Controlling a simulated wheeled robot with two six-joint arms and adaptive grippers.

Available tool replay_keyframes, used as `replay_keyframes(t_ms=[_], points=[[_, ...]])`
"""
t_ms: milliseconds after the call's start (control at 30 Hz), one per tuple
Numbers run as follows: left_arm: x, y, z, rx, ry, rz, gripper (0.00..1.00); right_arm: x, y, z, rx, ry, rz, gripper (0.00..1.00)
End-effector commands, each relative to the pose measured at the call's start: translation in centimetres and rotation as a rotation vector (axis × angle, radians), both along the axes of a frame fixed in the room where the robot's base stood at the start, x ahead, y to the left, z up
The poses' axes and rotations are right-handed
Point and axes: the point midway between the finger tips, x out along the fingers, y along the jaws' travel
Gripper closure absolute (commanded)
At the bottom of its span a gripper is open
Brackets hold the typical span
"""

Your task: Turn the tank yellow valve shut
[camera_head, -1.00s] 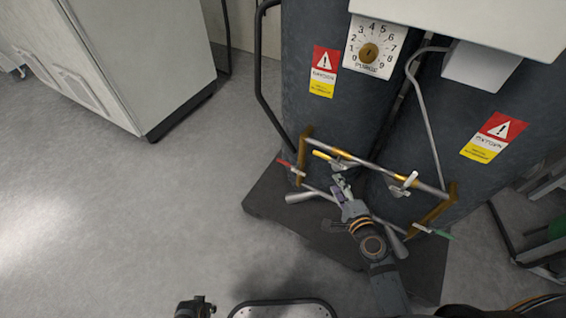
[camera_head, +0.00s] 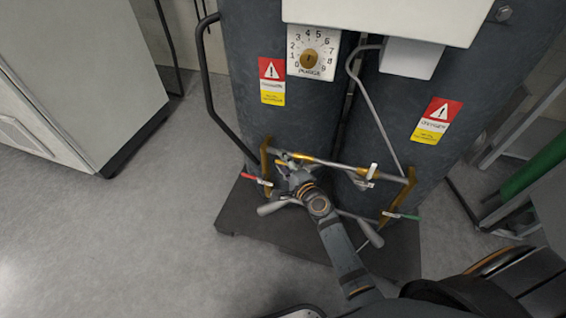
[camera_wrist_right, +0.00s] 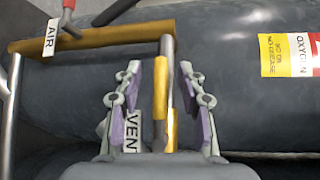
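The yellow valve handle (camera_wrist_right: 171,115) stands between the two fingers of my right gripper (camera_wrist_right: 163,108) in the right wrist view. The fingers are apart, with a gap on each side of the handle. A white tag reading "VEN" (camera_wrist_right: 132,129) is partly hidden behind the left finger. My left gripper is not in view.
A red handle (camera_head: 256,180) with an "AIR" tag (camera_wrist_right: 52,38) is left of the gripper. Dark tanks (camera_head: 270,125) stand close behind. The floor (camera_head: 150,230) at left is clear.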

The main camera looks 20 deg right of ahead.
Motion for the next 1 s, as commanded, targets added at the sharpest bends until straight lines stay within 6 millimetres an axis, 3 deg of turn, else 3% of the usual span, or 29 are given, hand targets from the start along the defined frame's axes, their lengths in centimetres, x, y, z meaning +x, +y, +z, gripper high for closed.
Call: replay_keyframes(t_ms=[200, 500, 1000], points=[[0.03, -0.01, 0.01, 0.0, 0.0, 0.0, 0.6, 0.01, 0.0, -0.01, 0.0, 0.0, 0.0, 0.62], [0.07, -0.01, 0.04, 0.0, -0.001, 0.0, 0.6, -0.01, 0.0, -0.01, 0.0, 0.0, 0.0, 1.0], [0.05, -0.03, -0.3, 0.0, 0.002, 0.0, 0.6, -0.03, 0.0, -0.12, 0.007, -0.004, 0.0, 1.0]])
